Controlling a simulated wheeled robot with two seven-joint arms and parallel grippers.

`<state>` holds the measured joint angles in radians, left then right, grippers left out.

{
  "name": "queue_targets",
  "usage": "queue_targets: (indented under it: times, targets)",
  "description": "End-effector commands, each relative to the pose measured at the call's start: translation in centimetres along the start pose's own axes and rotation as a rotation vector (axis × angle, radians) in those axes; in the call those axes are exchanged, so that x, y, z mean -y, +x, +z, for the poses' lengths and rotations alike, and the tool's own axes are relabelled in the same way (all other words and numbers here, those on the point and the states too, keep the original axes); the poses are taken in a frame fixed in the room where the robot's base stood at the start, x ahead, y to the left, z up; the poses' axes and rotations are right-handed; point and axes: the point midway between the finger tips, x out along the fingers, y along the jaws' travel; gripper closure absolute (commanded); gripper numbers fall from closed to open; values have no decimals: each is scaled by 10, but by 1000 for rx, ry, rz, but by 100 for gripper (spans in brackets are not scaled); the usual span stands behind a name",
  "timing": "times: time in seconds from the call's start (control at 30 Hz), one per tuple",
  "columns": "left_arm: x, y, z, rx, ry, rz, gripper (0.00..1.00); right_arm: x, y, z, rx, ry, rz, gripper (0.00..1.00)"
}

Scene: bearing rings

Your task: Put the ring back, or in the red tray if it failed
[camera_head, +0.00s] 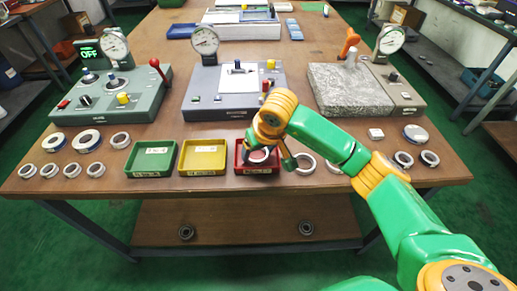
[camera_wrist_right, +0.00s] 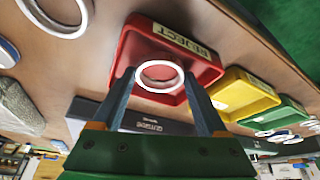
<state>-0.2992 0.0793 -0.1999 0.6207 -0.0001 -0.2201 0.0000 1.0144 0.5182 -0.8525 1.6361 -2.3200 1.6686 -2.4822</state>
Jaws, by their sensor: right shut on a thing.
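My right gripper (camera_head: 268,160) is over the red tray (camera_head: 241,167) at the front middle of the table, pointing down. In the right wrist view its two fingers (camera_wrist_right: 160,88) are shut on a pale ring (camera_wrist_right: 159,65), which shows in front of the red tray (camera_wrist_right: 125,50) with its "REJECT" label. The same ring (camera_head: 258,156) is partly hidden by the gripper in the head view. I cannot tell whether it touches the tray floor. My left gripper is not in view.
A yellow tray (camera_head: 202,173) and a green tray (camera_head: 152,173) stand left of the red one. Loose rings (camera_head: 305,164) lie right of it, and several more (camera_head: 87,140) lie at left. Gauge stations (camera_head: 235,105) and a granite block (camera_head: 345,100) stand behind.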

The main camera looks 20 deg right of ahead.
Motion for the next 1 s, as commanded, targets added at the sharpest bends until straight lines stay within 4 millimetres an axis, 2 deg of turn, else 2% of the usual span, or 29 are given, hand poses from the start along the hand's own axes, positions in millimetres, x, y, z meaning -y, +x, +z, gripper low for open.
queue_targets:
  times: [0.1,0.13,0.2,0.43,0.57,0.9,1.0]
  targets:
    - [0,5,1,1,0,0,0,0,4,2,0,0,0,93]
    - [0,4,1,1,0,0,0,0,3,1,0,0,0,16]
    - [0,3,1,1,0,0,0,0,3,1,0,0,0,0]
    - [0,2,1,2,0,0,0,0,1,1,0,0,-1,0]
    - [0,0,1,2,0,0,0,0,-11,-2,-4,0,-1,0]
    - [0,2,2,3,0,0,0,0,-94,-1,-7,-1,2,0]
    - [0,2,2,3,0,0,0,0,-111,-1,-4,0,0,0]
